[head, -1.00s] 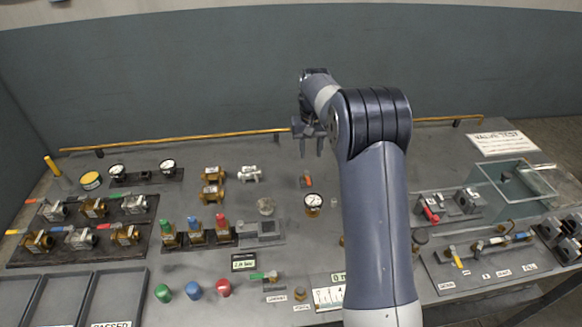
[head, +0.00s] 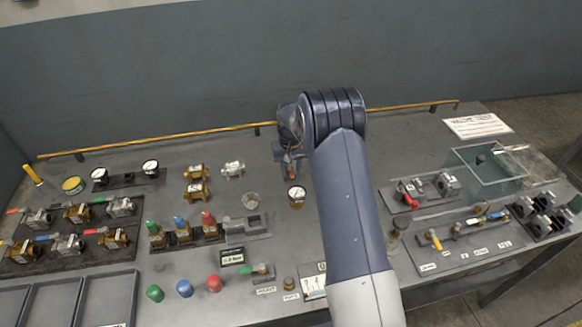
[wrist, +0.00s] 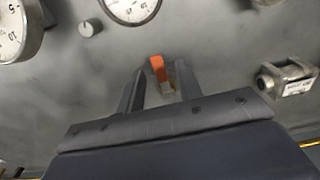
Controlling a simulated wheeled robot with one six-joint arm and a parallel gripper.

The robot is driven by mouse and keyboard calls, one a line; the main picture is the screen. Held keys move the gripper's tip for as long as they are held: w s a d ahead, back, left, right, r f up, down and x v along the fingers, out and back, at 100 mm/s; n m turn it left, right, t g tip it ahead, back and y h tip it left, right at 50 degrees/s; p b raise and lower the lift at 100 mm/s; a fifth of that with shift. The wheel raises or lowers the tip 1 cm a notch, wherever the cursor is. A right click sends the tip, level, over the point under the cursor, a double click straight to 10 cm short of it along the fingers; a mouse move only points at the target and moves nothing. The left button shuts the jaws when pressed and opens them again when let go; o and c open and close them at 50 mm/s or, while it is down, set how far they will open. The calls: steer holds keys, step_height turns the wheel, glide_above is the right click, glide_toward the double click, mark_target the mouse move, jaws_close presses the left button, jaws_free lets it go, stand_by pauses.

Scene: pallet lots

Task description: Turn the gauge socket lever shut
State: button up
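A small lever with an orange handle (wrist: 157,66) shows in the wrist view, on a small fitting on the grey bench top. The handle appears between the fingertips, with gaps on both sides, and I see no clear contact. My gripper (wrist: 158,78) is open; in the head view my gripper (head: 288,158) is over the same spot near the back of the bench. There the lever is mostly hidden by the fingers. A round white gauge (head: 297,193) is in front of the lever; a gauge also shows at the top of the wrist view (wrist: 132,8).
Brass and silver valves (head: 196,190) stand to the left, and one silver fitting (wrist: 287,79) is right of the fingers in the wrist view. A glass tank (head: 487,172) stands at the right. A brass rail (head: 200,137) runs along the back edge.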

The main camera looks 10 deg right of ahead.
steer(key=shift+c, duration=0.3)
jaws_close()
steer(key=shift+a+m+b, duration=0.1)
steer(key=shift+m+b, duration=0.2)
steer(key=m+b, duration=0.1)
steer(key=a+m+b, duration=0.1)
steer(key=m, duration=0.1)
steer(key=shift+w+f, duration=0.1)
steer(key=shift+w, duration=0.1)
steer(key=m, duration=0.1)
steer(key=m+b, duration=0.1)
steer(key=a+m, duration=0.1)
steer(key=m, duration=0.1)
steer(key=shift+w+a, duration=0.1)
steer(key=shift+w, duration=0.2)
steer(key=m, duration=0.2)
steer(key=w+m, duration=0.1)
steer(key=a+m+b, duration=0.1)
steer(key=m, duration=0.1)
steer(key=shift+w+m, duration=0.2)
steer(key=shift+m, duration=0.1)
steer(key=shift+w+a+r+m, duration=0.1)
steer(key=shift+w+m, duration=0.3)
steer(key=shift+m, duration=0.7)
steer(key=shift+w+a+r+m, duration=0.1)
steer(key=shift+w+m, duration=0.25)
steer(key=shift+m, duration=0.75)
